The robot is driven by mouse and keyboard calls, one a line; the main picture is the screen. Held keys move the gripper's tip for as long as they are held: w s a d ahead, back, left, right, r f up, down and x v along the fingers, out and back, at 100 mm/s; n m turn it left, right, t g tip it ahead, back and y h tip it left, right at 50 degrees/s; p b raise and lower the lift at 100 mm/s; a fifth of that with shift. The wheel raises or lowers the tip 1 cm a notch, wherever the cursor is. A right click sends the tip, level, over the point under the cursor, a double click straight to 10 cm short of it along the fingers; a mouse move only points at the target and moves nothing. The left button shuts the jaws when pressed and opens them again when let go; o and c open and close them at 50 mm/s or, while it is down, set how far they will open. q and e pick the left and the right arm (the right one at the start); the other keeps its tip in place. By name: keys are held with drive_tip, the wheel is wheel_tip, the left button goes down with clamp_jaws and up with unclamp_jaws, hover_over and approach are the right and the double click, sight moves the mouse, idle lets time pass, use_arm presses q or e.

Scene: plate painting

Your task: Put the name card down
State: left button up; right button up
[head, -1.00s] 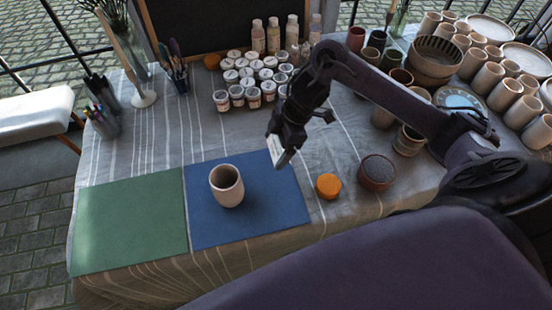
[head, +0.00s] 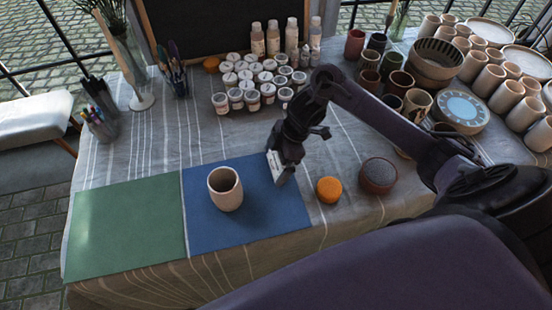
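The white name card (head: 274,163) is at the fingers of my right gripper (head: 283,172), over the right part of the blue mat (head: 240,228). The gripper points down and its fingers look closed on the card. The card is tilted, and its lower end is close to the mat; I cannot tell whether it touches. A beige cup (head: 225,188) stands upright on the blue mat, left of the gripper and apart from it. My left gripper is not in view.
A green mat (head: 125,225) lies empty at left. An orange sponge (head: 329,189) and a dark round bowl (head: 378,176) sit right of the blue mat. Several paint jars (head: 252,100) stand behind. Cups and a blue-white plate (head: 461,108) crowd the right.

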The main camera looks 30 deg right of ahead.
drive_tip(key=shift+d+r, duration=0.15)
drive_tip(key=shift+r, duration=0.35)
drive_tip(key=p+v, duration=0.2)
drive_tip(key=v, duration=0.9)
drive_tip(key=shift+r, duration=0.2)
